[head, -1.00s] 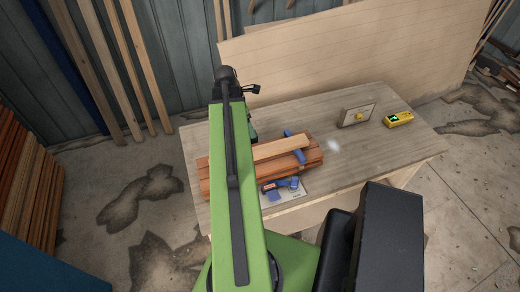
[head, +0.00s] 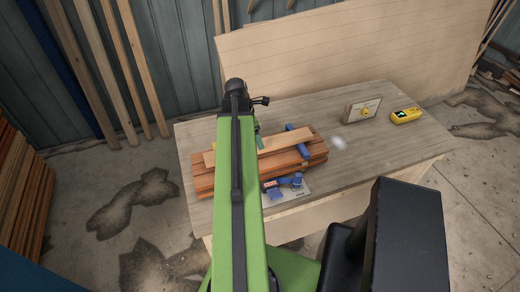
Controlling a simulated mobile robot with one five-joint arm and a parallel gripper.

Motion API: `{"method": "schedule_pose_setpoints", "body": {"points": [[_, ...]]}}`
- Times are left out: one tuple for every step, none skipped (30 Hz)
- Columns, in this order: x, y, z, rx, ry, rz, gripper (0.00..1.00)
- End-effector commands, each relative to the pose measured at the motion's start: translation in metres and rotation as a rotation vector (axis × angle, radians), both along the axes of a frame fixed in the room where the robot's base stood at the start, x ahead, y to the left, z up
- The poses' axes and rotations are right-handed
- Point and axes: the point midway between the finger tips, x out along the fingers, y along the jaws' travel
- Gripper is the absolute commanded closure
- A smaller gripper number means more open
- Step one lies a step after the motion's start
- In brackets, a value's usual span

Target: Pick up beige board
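The beige board (head: 285,143) lies on top of a stack of reddish-brown boards on the workbench. Its left end shows to the left of my green arm, and the arm hides part of its length. A blue clamp-like tool (head: 298,143) lies across the board near its right end. The black end of my arm is above the bench's back edge, beyond the stack in the picture. My gripper's fingers cannot be made out, so I cannot tell whether they are open or shut, or how close they are to the board.
The reddish-brown stack (head: 300,158) sits on the workbench (head: 380,150). In front of it lies a blue-and-red tool (head: 284,186) on a pale sheet. A small framed panel (head: 362,110) and a yellow device (head: 406,116) stand at the right. The bench's right front is clear.

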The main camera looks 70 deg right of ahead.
Motion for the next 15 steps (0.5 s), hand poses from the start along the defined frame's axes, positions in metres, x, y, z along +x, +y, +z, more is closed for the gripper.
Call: {"method": "schedule_pose_setpoints", "body": {"points": [[-0.002,-0.001,-0.014,0.000,0.000,-0.001,0.18],[-0.004,-0.002,-0.020,0.000,0.000,-0.001,0.18],[-0.006,-0.002,-0.027,0.000,0.000,-0.001,0.18],[-0.007,-0.003,-0.033,0.000,0.000,-0.001,0.18],[-0.008,-0.004,-0.037,0.000,0.000,-0.001,0.18],[-0.009,-0.005,-0.042,0.000,0.000,-0.001,0.18],[-0.010,-0.006,-0.045,0.000,0.000,-0.001,0.18],[-0.010,-0.006,-0.046,0.000,0.000,-0.001,0.18],[-0.011,-0.006,-0.045,0.000,0.000,-0.001,0.18],[-0.011,-0.007,-0.044,0.000,0.000,-0.001,0.18],[-0.011,-0.007,-0.043,0.000,0.000,0.000,0.18],[-0.011,-0.006,-0.042,0.000,0.000,0.000,0.18],[-0.011,-0.006,-0.042,0.000,0.000,0.000,0.18],[-0.011,-0.006,-0.042,0.000,0.000,0.000,0.18],[-0.011,-0.006,-0.042,0.000,0.000,0.000,0.21]]}}
